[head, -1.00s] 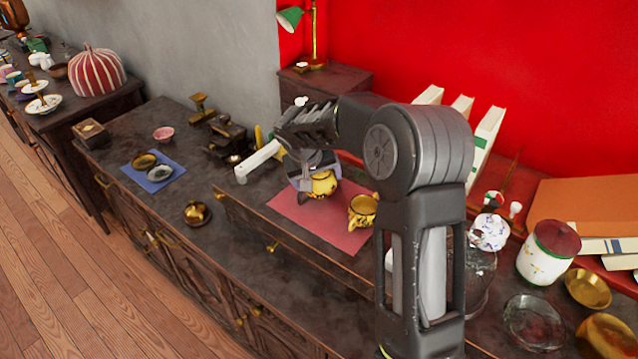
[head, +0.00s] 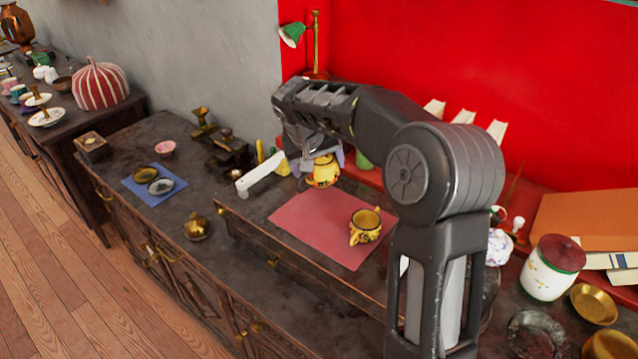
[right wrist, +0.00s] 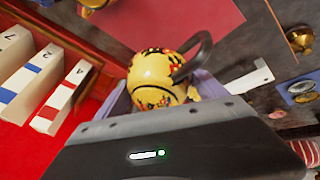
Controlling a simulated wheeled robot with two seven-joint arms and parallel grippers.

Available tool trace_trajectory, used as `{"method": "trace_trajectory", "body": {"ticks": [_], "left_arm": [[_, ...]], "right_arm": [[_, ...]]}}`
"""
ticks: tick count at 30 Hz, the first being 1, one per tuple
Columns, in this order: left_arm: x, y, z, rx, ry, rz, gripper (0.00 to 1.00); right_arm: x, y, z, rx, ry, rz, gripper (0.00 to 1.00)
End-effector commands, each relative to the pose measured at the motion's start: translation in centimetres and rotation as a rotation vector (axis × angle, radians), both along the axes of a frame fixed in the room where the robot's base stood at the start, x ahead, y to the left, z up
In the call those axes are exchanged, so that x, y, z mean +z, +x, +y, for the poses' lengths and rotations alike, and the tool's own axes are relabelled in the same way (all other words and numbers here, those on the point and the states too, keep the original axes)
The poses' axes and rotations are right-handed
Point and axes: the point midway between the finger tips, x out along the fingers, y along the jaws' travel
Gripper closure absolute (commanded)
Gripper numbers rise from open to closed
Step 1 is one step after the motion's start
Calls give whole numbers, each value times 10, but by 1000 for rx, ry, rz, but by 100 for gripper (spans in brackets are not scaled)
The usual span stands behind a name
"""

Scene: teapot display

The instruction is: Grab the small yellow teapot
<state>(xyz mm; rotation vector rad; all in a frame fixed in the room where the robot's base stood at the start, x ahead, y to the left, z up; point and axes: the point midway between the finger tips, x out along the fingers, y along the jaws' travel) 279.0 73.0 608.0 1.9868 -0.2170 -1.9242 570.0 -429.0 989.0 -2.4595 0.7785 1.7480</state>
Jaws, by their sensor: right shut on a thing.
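The small yellow teapot (head: 324,174) has dark and red decoration and shows just below my right gripper (head: 319,158), by the back edge of the red mat (head: 318,222). In the right wrist view the teapot (right wrist: 152,72) sits between the pale purple fingers of the gripper (right wrist: 163,96), with its dark curved handle toward the upper right. The gripper is shut on it. The teapot appears raised off the mat; the gripper hides part of it. My left gripper is not in view.
A yellow patterned cup (head: 366,226) stands on the mat's right side. A white bar-shaped object (head: 262,174) is left of the gripper. White books (head: 496,131) stand behind my arm, and a white jar (head: 551,268) is at right. The mat's middle is clear.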

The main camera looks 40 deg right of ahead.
Motion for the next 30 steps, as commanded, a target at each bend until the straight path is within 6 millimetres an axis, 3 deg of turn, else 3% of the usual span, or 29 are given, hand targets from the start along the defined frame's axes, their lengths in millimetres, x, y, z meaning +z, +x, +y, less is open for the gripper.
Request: {"method": "trace_trajectory", "body": {"ticks": [6, 25, 30], "left_arm": [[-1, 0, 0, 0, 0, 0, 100], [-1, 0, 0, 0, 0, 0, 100], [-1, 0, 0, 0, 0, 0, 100]], "right_arm": [[16, 0, 0, 0, 1, 0, 72], [16, 0, 1, 0, 1, 0, 72], [11, 1, 11, 13, -1, 1, 72]]}}
